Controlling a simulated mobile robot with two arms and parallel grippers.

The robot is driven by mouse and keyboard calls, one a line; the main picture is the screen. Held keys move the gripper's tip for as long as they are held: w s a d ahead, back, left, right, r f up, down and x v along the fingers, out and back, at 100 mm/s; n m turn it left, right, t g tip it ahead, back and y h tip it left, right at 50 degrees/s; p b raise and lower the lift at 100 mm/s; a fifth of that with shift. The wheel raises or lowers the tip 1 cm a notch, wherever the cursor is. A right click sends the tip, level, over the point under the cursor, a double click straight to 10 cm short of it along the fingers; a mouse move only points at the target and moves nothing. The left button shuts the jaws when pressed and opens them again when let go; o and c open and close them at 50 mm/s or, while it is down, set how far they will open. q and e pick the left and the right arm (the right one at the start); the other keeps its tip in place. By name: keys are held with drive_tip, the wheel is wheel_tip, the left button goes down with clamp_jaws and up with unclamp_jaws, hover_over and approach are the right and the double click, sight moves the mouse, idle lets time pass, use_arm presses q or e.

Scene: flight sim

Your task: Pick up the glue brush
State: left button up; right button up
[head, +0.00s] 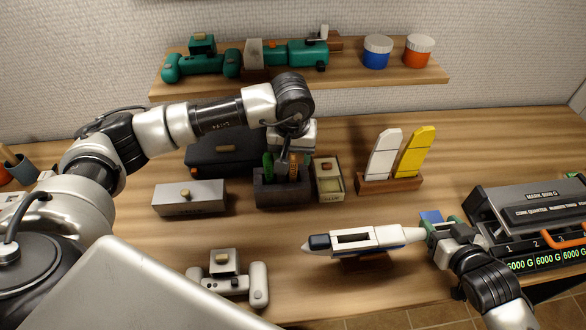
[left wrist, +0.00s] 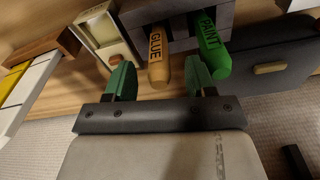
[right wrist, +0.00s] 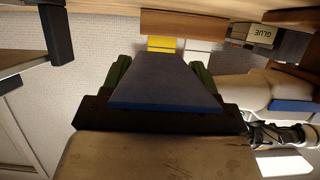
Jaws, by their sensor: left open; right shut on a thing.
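The glue brush has an orange handle marked GLUE (left wrist: 158,62) and stands in a dark grey holder (head: 268,195). My left gripper (head: 287,165) is above the holder, open, with its green fingers either side of the handle; contact is not visible. The green PAINT brush (left wrist: 211,48) stands beside it, just outside one finger. The brush bristles are hidden in the holder.
A small box with a pale window (head: 329,182) stands right of the holder, a grey box (head: 190,198) left and a dark case (head: 225,150) behind. White and yellow fins stand in a wooden rack (head: 390,183). A dark counter machine (head: 525,220) is at right.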

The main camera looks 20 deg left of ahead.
use_arm(q)
drive_tip(key=f, duration=0.3)
drive_tip(key=shift+w+f, duration=0.15)
drive_tip(key=shift+w, duration=0.05)
clamp_jaws()
wheel_tip(320, 180, up, 10)
drive_tip(key=shift+r, duration=0.1)
idle(0.5)
